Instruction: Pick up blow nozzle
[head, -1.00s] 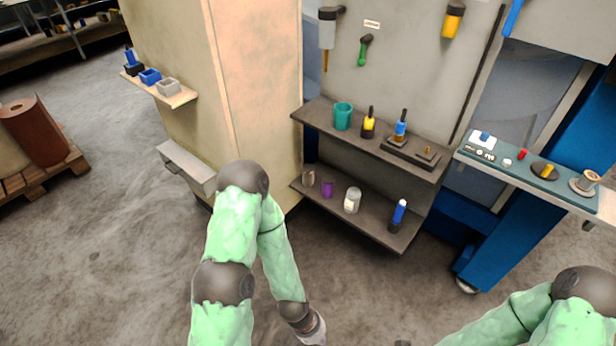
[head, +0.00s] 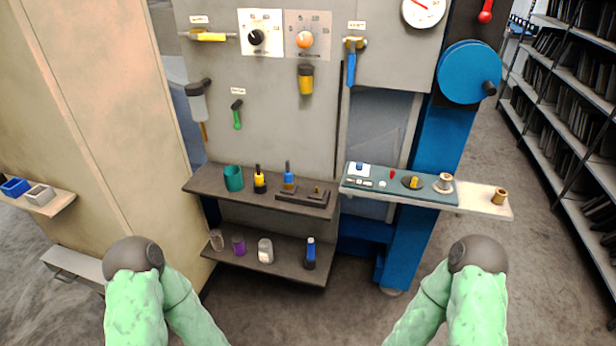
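A small green-handled tool with a black angled head (head: 237,114) hangs upright on the grey panel under a small label. Its shape fits a blow nozzle, but I cannot read the label. Nothing touches it. Neither gripper shows in the head view; both of my forearms run out of the bottom edge of the picture, well below the tool.
An upper shelf (head: 208,185) holds a teal cup (head: 234,178) and small tools. A lower shelf (head: 290,271) holds several small containers. A teal mat (head: 430,191) with small parts lies on a ledge to the right. A tan cabinet (head: 110,130) stands at left.

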